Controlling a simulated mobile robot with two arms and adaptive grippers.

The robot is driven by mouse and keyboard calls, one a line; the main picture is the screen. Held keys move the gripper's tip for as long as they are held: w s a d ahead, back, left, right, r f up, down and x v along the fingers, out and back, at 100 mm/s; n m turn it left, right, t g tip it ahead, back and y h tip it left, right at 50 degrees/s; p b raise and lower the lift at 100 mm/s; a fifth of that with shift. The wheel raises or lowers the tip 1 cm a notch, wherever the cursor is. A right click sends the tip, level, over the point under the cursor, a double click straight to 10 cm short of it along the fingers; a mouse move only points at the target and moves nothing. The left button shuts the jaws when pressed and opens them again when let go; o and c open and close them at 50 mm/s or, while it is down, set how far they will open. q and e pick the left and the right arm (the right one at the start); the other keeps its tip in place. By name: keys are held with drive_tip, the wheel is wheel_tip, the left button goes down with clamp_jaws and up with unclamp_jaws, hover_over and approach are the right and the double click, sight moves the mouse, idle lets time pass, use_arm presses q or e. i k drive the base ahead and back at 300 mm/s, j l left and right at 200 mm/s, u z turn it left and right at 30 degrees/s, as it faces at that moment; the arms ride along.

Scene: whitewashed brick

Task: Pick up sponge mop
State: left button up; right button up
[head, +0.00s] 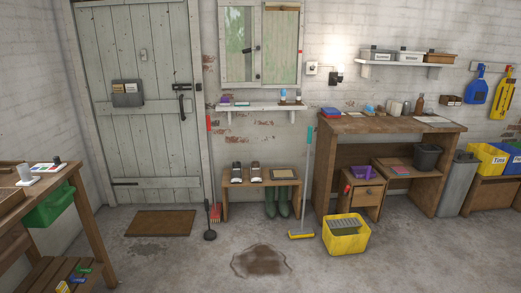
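A yellow bucket (345,244) with a grey insert stands on the floor just right of the mop head. Neither of my grippers shows in the head view.
A low bench (233,196) with shoes and green boots (270,204) stands left of the mop. A red-handled broom (209,150) and a dark plunger-like tool (210,235) stand farther left. A brown doormat (161,223) lies by the door. Open floor with a dark patch (260,261) lies in front.

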sight(303, 232)
drive_tip(key=i, duration=1.65)
